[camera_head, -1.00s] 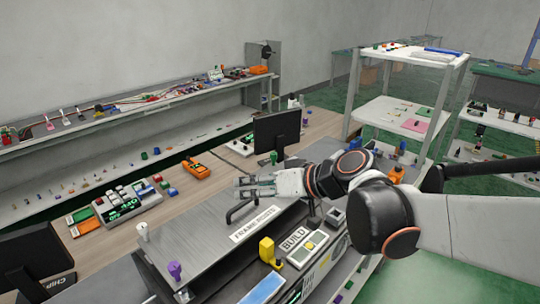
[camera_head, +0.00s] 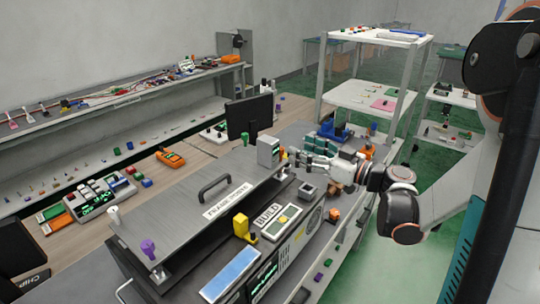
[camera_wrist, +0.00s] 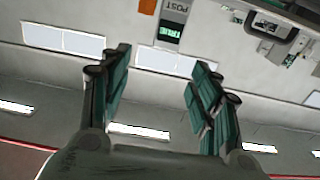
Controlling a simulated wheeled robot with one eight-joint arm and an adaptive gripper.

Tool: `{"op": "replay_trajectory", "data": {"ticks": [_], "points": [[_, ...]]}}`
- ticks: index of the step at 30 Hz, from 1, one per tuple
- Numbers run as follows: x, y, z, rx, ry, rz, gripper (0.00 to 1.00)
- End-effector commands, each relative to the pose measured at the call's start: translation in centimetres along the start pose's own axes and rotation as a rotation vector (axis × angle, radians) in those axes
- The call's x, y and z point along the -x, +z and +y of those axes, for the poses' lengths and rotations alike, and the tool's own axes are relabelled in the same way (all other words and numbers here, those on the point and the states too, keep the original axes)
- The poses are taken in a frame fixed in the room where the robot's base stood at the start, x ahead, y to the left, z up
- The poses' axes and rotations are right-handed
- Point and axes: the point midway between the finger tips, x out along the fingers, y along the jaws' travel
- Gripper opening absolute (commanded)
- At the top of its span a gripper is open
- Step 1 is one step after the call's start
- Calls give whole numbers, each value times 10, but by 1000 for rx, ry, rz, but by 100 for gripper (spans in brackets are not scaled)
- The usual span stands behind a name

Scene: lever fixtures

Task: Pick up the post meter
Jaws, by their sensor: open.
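A small device marked POST with a green lit display (camera_wrist: 174,28) is at the top of the wrist view, upside down. It lies beyond my gripper's fingertips, apart from them, and the top edge cuts it off. In the head view a small grey box (camera_head: 268,152) stands at the far right end of the grey top marked FRAME POSTS; I cannot tell for sure that it is the same device. My gripper (camera_head: 293,158) is just right of this box, pointing left at it. In the wrist view its two fingers (camera_wrist: 158,88) are spread with nothing between them.
A black handle (camera_head: 214,188) rises from the grey top (camera_head: 180,205). A monitor (camera_head: 249,118) stands behind the box. The BUILD unit (camera_head: 275,222) and a yellow block (camera_head: 241,226) are in front. A blue item (camera_head: 334,130) lies behind my gripper.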

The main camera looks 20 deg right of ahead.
Motion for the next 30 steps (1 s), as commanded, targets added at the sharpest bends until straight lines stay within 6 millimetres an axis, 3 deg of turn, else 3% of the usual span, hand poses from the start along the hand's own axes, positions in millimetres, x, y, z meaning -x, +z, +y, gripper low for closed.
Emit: {"op": "replay_trajectory", "data": {"ticks": [9, 20, 30], "points": [[-59, 1, -2, -2, -3, -1, 57], [-82, 3, -4, -3, -3, -1, 57], [-123, 6, -8, -3, -1, -2, 57]]}}
